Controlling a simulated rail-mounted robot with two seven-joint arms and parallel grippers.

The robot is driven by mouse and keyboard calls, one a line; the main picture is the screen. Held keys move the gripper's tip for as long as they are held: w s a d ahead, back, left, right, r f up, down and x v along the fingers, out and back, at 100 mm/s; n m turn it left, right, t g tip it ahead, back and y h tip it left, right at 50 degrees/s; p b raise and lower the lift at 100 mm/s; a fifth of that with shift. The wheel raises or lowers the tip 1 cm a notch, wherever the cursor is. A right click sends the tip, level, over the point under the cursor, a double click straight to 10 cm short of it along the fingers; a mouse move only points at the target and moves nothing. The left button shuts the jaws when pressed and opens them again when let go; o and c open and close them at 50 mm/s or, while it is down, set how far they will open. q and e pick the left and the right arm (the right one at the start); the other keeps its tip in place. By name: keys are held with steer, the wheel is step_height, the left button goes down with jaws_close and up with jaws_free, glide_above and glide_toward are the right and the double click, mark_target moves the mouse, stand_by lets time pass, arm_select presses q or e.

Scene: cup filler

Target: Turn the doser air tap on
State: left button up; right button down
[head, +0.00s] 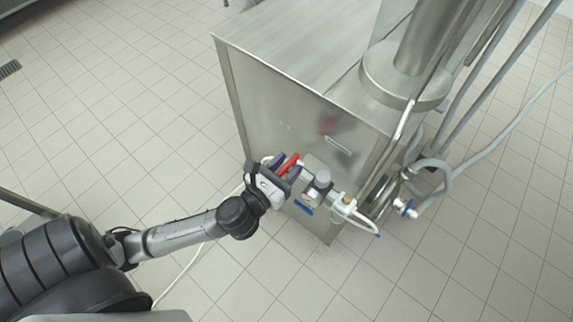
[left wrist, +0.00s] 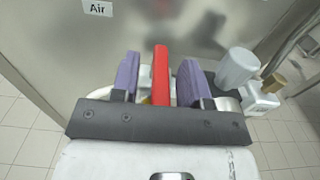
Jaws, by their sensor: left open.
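The doser air tap has a red lever handle (head: 287,163), which stands out at the side of the steel cabinet. My left gripper (head: 281,166) is at the tap, with its purple fingers on either side of the red handle. In the left wrist view the red handle (left wrist: 160,75) stands upright in the picture between the two purple fingers (left wrist: 159,78). A gap shows on both sides of it, so the gripper is open around the handle. The tap's body is mostly hidden behind the gripper. My right gripper is not in view.
A grey regulator knob (head: 322,177) with white fittings sits just right of the tap. An "Air" label (left wrist: 98,8) is on the steel cabinet (head: 290,60). A blue-handled valve (head: 405,208) and grey hoses are farther right.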

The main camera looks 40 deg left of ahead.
arm_select(q)
jaws_close()
stand_by(0.3)
